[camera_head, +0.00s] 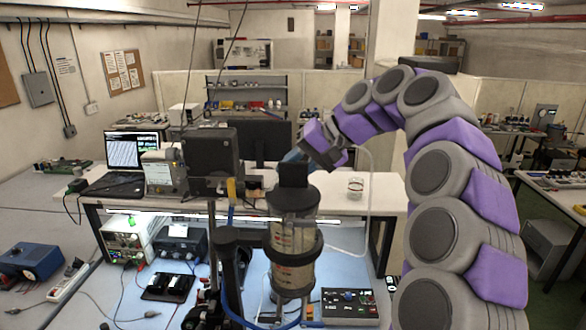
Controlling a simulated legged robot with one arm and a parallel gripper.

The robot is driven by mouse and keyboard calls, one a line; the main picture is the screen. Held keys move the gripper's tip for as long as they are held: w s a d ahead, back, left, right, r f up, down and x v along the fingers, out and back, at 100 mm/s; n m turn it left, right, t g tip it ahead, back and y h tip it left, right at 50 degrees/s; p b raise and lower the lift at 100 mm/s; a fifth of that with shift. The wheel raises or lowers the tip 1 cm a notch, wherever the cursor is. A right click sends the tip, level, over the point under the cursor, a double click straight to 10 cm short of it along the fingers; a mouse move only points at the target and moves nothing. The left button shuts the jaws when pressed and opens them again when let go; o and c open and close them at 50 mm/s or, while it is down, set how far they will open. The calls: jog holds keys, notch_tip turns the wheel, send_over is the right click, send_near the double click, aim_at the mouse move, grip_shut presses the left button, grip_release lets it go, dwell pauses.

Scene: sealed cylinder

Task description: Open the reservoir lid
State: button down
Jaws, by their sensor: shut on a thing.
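The reservoir (293,240) is an upright clear cylinder with pale label bands, held in a dark ring clamp. Its black lid (294,200) sits on top, with a square black block (293,174) rising from its middle. My purple and grey arm arches over from the right. My gripper (296,158) points down and left at the top of the block and is shut on it. The fingertips are small and partly hidden, so the exact contact is hard to see.
A dark post (232,265) with a blue hose stands just left of the reservoir. A control box (349,304) sits at its lower right. Behind is a white bench with a laptop (126,155), a dark monitor (264,142) and a small jar (355,188).

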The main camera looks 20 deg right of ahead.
jog(key=c, duration=0.9)
grip_release()
jog(key=shift+a, duration=0.1)
jog(key=shift+f, duration=0.15)
jog(key=shift+s, duration=0.1)
